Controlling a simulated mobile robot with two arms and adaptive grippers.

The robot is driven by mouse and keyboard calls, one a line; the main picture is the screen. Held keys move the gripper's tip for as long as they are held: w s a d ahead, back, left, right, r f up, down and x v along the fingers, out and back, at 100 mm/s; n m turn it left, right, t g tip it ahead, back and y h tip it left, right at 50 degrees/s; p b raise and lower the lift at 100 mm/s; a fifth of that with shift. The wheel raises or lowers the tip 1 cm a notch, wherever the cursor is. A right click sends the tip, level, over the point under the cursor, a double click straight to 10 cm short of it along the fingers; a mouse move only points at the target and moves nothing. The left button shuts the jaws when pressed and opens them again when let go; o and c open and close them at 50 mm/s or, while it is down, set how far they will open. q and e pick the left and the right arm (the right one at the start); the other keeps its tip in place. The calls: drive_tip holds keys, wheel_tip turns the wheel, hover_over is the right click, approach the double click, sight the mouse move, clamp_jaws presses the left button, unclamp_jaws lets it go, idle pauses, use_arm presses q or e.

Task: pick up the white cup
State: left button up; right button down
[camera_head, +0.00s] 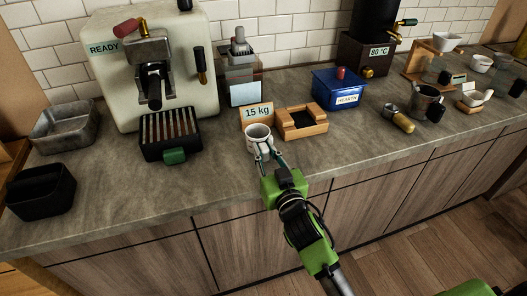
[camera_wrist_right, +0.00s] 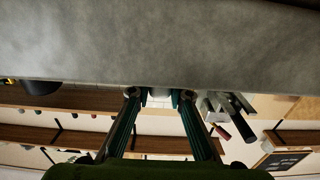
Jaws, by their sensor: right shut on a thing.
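The white cup (camera_head: 258,137) is upright at the counter's front part, just in front of the 15 kg sign. My right gripper (camera_head: 268,152) reaches it from the front edge side and is shut on the cup's near side. In the right wrist view, a white patch of the cup (camera_wrist_right: 158,100) shows between the tips of my right gripper (camera_wrist_right: 158,92). The fingers hide part of the cup, and I cannot tell whether its base rests on the counter. My left gripper is not in view.
A wooden box (camera_head: 301,123) stands close right of the cup, with the 15 kg sign (camera_head: 257,112) behind. The espresso machine (camera_head: 115,70) and its drip tray (camera_head: 170,137) are to the left. A blue box (camera_head: 338,93) is further back. The counter's front strip is clear.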

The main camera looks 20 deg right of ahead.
wheel_tip(320, 180, up, 3)
drive_tip(key=shift+f, duration=0.1)
drive_tip(key=s+r+p, duration=0.3)
drive_tip(key=s+r, duration=0.6)
drive_tip(key=s, duration=0.5)
drive_tip(key=shift+a+r+p, duration=0.15)
drive_tip(key=shift+r+p, duration=0.05)
drive_tip(key=shift+p, duration=0.1)
